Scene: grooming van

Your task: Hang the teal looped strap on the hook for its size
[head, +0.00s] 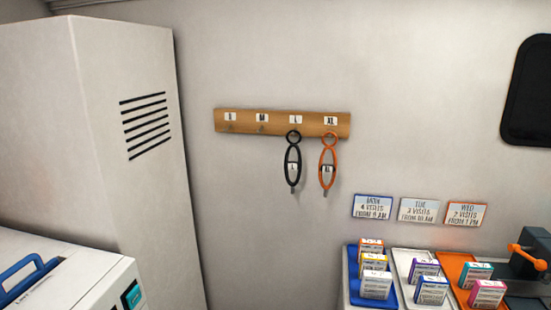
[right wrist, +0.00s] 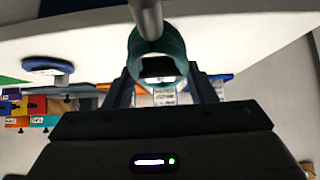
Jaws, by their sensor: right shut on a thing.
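My right gripper (right wrist: 160,80) is shut on the teal looped strap (right wrist: 178,47), whose band shows between the fingers in the right wrist view. A dark and white tag shows inside its loop; I cannot read its size. A grey metal rod (right wrist: 147,16) overlaps the top of the loop. In the head view a wooden hook board (head: 245,128) on the wall is marked S, M, L and XL. The hooks under S (head: 231,128) and M (head: 262,128) are bare. A black strap (head: 293,165) hangs under L and an orange strap (head: 328,165) under XL. Neither gripper shows in the head view.
A tall vented cabinet (head: 90,130) stands left of the board. A white case with a blue handle (head: 28,278) is at lower left. Blue, white and orange trays (head: 450,262) with small boxes stand at lower right, below three wall signs. The wall under S and M is clear.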

